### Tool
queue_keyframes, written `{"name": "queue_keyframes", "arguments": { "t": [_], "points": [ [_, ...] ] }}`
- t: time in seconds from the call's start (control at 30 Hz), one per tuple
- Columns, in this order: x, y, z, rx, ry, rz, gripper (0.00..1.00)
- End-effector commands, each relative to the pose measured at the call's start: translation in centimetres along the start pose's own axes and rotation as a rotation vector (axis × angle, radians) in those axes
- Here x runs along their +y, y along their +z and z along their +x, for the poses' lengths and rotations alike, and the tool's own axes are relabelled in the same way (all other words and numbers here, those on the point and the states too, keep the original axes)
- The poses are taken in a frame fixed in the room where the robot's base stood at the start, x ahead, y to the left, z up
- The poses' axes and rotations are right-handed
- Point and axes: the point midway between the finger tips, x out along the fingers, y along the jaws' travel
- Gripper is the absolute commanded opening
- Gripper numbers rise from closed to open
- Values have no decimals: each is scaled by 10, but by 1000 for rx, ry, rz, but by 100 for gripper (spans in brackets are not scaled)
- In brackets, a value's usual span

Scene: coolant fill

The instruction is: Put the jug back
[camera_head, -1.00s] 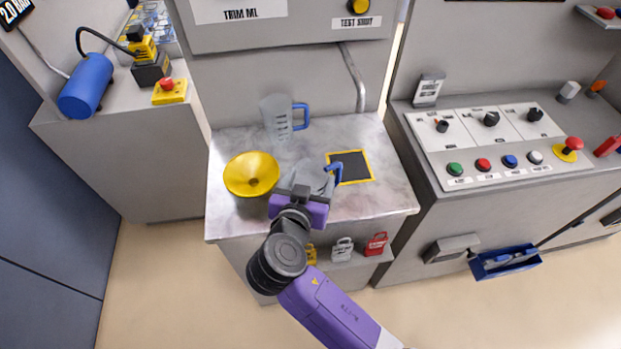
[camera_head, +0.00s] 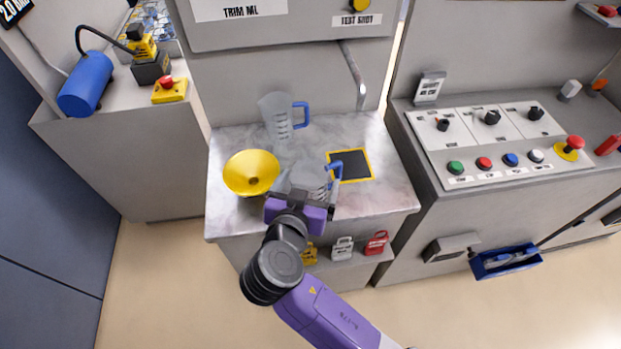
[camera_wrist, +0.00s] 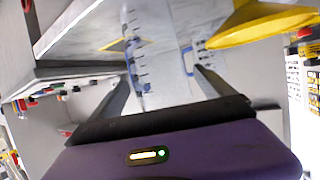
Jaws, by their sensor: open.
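A clear jug with a blue handle (camera_head: 308,178) stands on the marbled worktop, just left of the yellow-bordered black square (camera_head: 352,166). Its handle reaches over the square's left edge. My gripper (camera_head: 306,192) is open at this jug's near side; its lower part is hidden behind the gripper. In the wrist view the jug's marked wall (camera_wrist: 150,55) lies between my spread fingers (camera_wrist: 160,82). I cannot tell whether a finger touches it. A second clear jug with a blue handle (camera_head: 278,117) stands upright at the back of the worktop.
A yellow funnel (camera_head: 250,172) sits close left of the near jug and gripper. The worktop's back right is free.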

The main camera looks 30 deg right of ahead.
Motion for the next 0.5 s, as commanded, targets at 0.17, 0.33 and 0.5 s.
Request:
{"name": "queue_keyframes", "arguments": {
  "t": [0.17,0.33,0.5],
  "points": [
    [0,2,-39,0,-5,1,92],
    [0,2,-71,0,-4,1,92],
    [0,1,-92,1,-3,0,92]
  ]
}}
